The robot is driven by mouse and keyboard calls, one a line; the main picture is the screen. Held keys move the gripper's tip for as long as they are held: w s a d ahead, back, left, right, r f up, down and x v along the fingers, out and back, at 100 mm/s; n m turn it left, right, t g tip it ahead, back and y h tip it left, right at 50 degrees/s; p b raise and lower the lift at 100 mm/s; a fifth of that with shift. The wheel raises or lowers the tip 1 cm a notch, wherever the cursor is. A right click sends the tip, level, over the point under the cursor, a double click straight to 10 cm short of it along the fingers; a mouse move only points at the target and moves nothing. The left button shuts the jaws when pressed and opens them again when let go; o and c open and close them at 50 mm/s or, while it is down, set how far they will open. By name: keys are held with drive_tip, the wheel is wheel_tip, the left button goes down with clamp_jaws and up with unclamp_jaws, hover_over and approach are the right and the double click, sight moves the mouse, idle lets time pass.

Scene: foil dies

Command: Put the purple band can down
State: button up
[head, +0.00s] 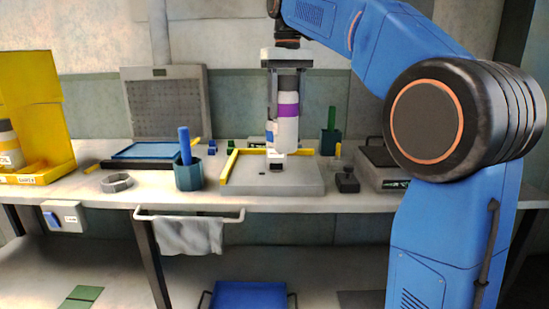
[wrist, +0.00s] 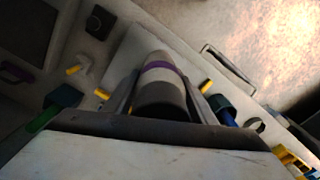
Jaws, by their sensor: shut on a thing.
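The purple band can (head: 286,128) is pale with a dark upper part and a purple band. It is upright in the head view, above the grey plate (head: 300,188) on the bench. My gripper (head: 285,92) is shut on its upper part from above. In the wrist view, the can (wrist: 158,75) sits between the two fingers of my gripper (wrist: 160,100). A small black and white piece shows just below the can. I cannot tell whether the can touches anything below.
A teal cup (head: 189,176) with a blue handle stands left of the plate, with a grey ring (head: 117,183) further left. A small black block (head: 347,183) and a dark device (head: 382,165) are to the right. A yellow cabinet (head: 32,120) stands at far left.

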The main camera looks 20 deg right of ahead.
sight(286, 140)
drive_tip(key=shift+f, duration=4.85)
drive_tip(key=o, duration=1.2)
wheel_tip(286, 140, up, 11)
drive_tip(key=shift+r, duration=0.65)
drive_tip(key=shift+s, duration=0.15)
